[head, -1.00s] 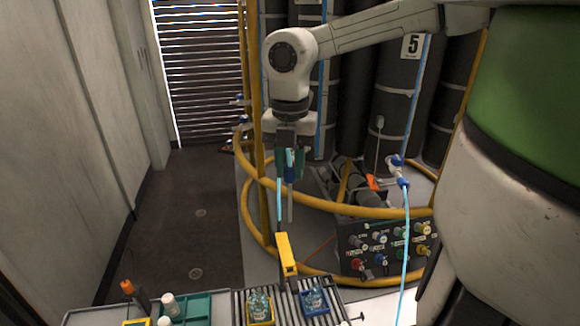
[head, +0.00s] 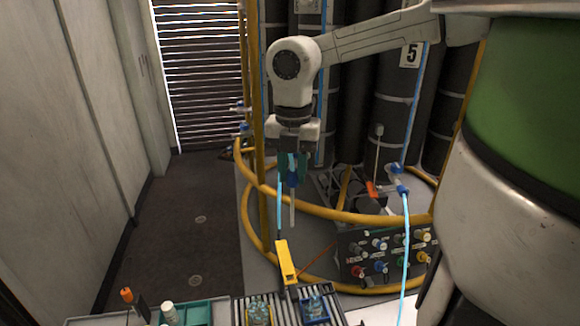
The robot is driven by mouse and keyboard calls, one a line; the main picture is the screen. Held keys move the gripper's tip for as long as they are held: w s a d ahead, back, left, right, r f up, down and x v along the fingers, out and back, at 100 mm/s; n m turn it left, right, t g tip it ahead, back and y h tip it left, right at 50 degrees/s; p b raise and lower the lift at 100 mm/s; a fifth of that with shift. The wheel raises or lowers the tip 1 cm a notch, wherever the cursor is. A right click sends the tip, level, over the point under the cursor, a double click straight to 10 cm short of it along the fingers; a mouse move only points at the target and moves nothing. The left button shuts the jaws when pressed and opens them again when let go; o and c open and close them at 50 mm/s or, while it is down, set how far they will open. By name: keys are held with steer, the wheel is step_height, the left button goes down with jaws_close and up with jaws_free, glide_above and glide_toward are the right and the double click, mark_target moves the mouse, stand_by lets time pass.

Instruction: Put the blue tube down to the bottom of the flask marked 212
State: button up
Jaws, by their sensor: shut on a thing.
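My gripper (head: 293,168) is shut on the blue tube, with its fingers pointing down. The tube has a blue upper part (head: 293,178) and a thin pale stem (head: 292,208) hanging upright below the fingers. A light blue line (head: 279,205) runs down beside it towards a yellow block (head: 285,262). A small glass flask (head: 258,312) stands in a yellow holder at the bottom edge. Another flask (head: 314,304) stands in a blue holder to its right. The stem's tip appears above both flasks in the picture, apart from them. I cannot read which is marked 212.
A slatted rack (head: 283,300) bears the holders. At left are a white bottle (head: 169,311), a green tray (head: 197,313) and an orange-tipped tool (head: 127,295). A yellow rail (head: 335,213) curves behind, near a knob panel (head: 387,256). A light blue hose (head: 406,245) hangs at right.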

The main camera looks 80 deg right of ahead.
steer(key=s+d+f+b, duration=0.2)
steer(key=f+b, duration=0.1)
steer(key=f, duration=0.8)
steer(key=s+d+f+b, duration=0.2)
steer(key=f+b, duration=0.2)
steer(key=f, duration=0.7)
steer(key=s+d+f+b, duration=0.2)
steer(key=f+b, duration=0.1)
steer(key=f, duration=0.8)
steer(key=shift+s+d+b, duration=0.25)
steer(key=shift+s+b, duration=0.05)
steer(key=shift+f+b, duration=0.45)
steer(key=shift+f, duration=0.1)
steer(key=shift+f+b, duration=0.65)
steer(key=shift+f, duration=0.35)
steer(key=shift+f+b, duration=1.45)
steer(key=shift+f, duration=0.45)
